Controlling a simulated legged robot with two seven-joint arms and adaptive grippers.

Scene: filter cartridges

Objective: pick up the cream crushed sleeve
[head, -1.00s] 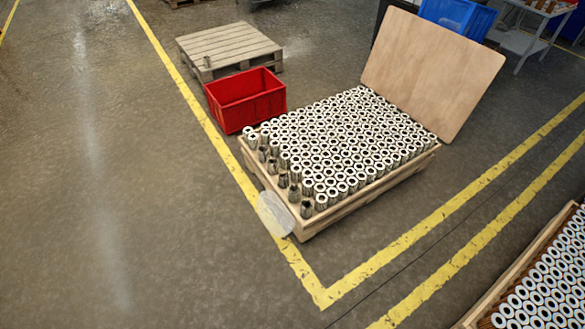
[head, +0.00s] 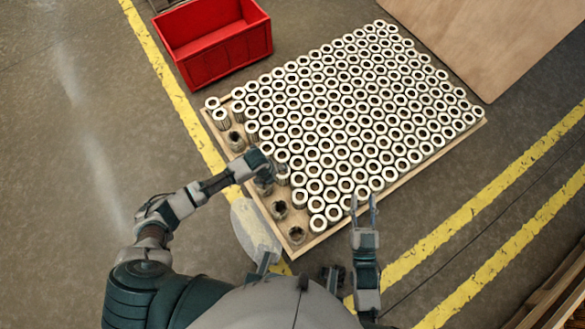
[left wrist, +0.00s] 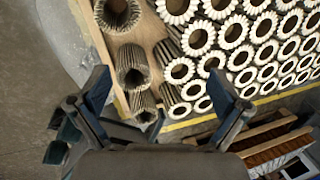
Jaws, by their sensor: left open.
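Pleated sleeves with cream ring tops (head: 340,130) stand packed on a wooden pallet tray (head: 440,143). Several darker, brownish sleeves stand along its left edge, one of them (head: 279,210) near the front; they also show in the left wrist view (left wrist: 132,66). I cannot tell which sleeve is the cream crushed one. My left gripper (head: 262,168) is over this left edge, partly hiding sleeves there. In the left wrist view its open fingers (left wrist: 160,95) spread on both sides of dark sleeves, holding nothing visible. My right gripper (head: 364,205) is open and empty at the tray's front edge.
A red crate (head: 210,45) stands behind the tray at the left. A wooden board (head: 490,40) leans at the back right. A translucent sheet (head: 254,232) lies by the front left corner. The floor at the left is clear.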

